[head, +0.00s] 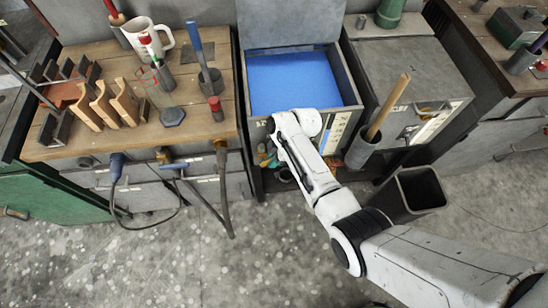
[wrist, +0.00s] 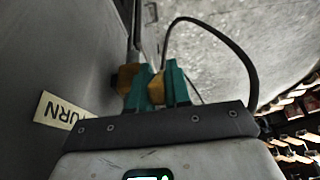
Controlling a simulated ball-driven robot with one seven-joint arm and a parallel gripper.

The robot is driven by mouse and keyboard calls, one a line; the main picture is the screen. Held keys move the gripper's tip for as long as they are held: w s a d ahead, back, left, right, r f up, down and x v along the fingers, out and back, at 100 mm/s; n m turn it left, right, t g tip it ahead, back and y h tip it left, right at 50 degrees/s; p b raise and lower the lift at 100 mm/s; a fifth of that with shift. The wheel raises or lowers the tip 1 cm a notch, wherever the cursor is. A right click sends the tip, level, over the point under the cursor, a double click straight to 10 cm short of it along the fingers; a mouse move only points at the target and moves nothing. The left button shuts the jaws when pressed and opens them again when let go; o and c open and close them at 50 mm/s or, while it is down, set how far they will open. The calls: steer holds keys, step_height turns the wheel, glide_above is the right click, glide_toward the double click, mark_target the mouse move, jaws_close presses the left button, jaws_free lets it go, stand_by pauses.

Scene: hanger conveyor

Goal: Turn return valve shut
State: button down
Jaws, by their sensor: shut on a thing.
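A pale label (wrist: 68,110) ending in "URN" is on the panel, left of the fingers. In the head view, my white arm reaches down to the front of the grey tank (head: 352,95) holding blue liquid (head: 290,82), and covers most of the valve area.
A black hose (wrist: 215,30) arcs to the right of the fingers. Left stands a wooden bench (head: 60,143) with tools and hanging hoses. A cup with a wooden handle (head: 388,108) and a dark bin (head: 421,188) stand to the right. The floor in front is open.

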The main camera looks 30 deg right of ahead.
steer(key=shift+d+f, duration=0.1)
steer(key=shift+f, duration=0.05)
steer(key=shift+d+f+y+b, duration=0.1)
steer(key=shift+f+y+b, duration=0.15)
steer(key=shift+y+b, duration=0.35)
steer(key=f+t+y+b, duration=0.1)
steer(key=y+b, duration=0.1)
steer(key=b, duration=0.2)
steer(key=y+b, duration=0.2)
steer(key=b, duration=0.2)
steer(key=f+t+y+b, duration=0.1)
steer(key=y+b, duration=0.1)
steer(key=b, duration=0.2)
steer(key=shift+s+d+f+t+y, duration=0.2)
steer(key=shift+d+f+t+y, duration=0.1)
steer(key=shift+d+f, duration=0.1)
steer(key=shift+r, duration=0.15)
steer(key=c, duration=1.4)
jaws_free()
steer(key=shift+c, duration=0.2)
